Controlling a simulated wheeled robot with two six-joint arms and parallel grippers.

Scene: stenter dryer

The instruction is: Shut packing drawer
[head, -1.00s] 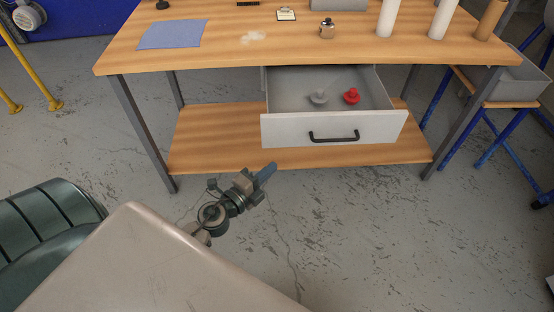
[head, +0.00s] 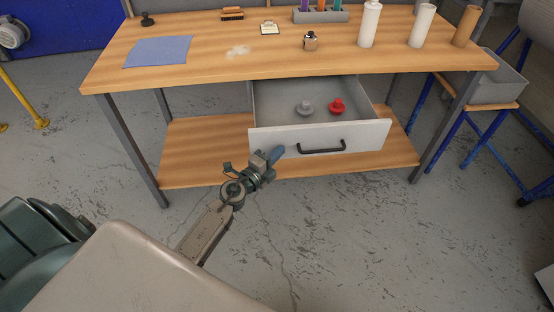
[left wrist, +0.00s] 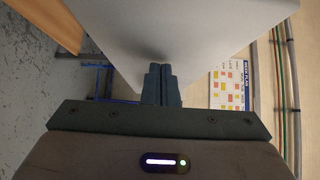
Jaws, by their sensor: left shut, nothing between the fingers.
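The packing drawer (head: 361,137) hangs under the wooden table and is pulled well open. It has a light grey front with a dark bar handle (head: 322,148). A grey knob-like piece (head: 304,108) and a red one (head: 337,106) lie inside it. My left gripper (head: 276,154) is shut and empty, at the lower left part of the drawer front, left of the handle. In the left wrist view the shut fingers (left wrist: 161,84) point at a large pale panel (left wrist: 185,30), very close; I cannot tell whether they touch it. My right gripper is not in view.
A lower shelf (head: 205,145) and metal legs (head: 133,150) stand below. A blue-framed stand (head: 460,125) is at right.

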